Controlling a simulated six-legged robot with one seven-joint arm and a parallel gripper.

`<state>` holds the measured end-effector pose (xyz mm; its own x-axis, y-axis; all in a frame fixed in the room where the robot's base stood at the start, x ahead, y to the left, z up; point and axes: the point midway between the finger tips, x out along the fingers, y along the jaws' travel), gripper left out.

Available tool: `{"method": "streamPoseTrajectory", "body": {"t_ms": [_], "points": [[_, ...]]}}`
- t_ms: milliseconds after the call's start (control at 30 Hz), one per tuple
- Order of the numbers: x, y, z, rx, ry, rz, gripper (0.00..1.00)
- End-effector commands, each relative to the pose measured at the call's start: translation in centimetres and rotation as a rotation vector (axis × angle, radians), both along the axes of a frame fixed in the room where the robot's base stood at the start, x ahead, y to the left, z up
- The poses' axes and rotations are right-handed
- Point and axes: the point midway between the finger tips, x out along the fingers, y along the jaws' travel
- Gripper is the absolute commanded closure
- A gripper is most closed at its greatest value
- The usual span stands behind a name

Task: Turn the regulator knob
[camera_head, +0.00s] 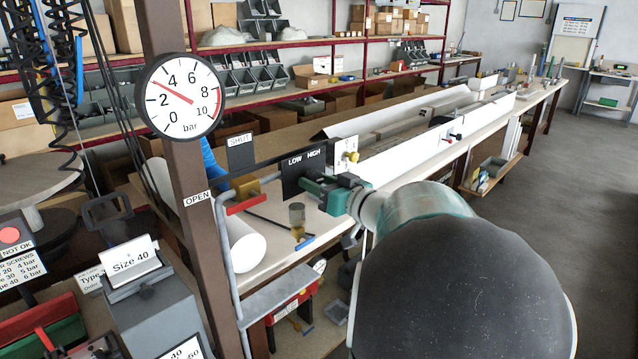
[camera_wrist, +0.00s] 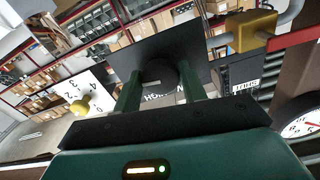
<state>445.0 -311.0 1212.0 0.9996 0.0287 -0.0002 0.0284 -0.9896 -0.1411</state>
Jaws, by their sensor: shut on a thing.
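The regulator knob (camera_wrist: 157,74) is dark and round and sits in front of a black plate. My gripper (camera_wrist: 159,86) is shut on it, one green finger on each side. In the head view my gripper (camera_head: 322,190) reaches the black LOW/HIGH plate (camera_head: 291,180), and the knob is hidden there behind the fingers. The round pressure gauge (camera_head: 180,96) hangs on the brown post. Its red needle points up and left, between 2 and 4 bar. Part of the gauge (camera_wrist: 308,122) shows at the right of the wrist view.
A red-handled valve (camera_head: 252,203) on a grey pipe is left of the plate, between SHUT and OPEN signs. A white scale plate with a yellow knob (camera_head: 351,157) stands right of the plate. A long workbench (camera_head: 400,170) runs behind. The floor at right is clear.

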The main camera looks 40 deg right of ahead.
Motion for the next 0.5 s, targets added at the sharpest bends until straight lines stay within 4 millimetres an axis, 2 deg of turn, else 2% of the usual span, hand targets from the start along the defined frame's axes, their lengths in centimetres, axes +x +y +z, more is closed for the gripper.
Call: {"method": "streamPoseTrajectory", "body": {"t_ms": [500], "points": [[-0.02,0.14,-0.01,0.461,0.014,0.0,0.81]]}}
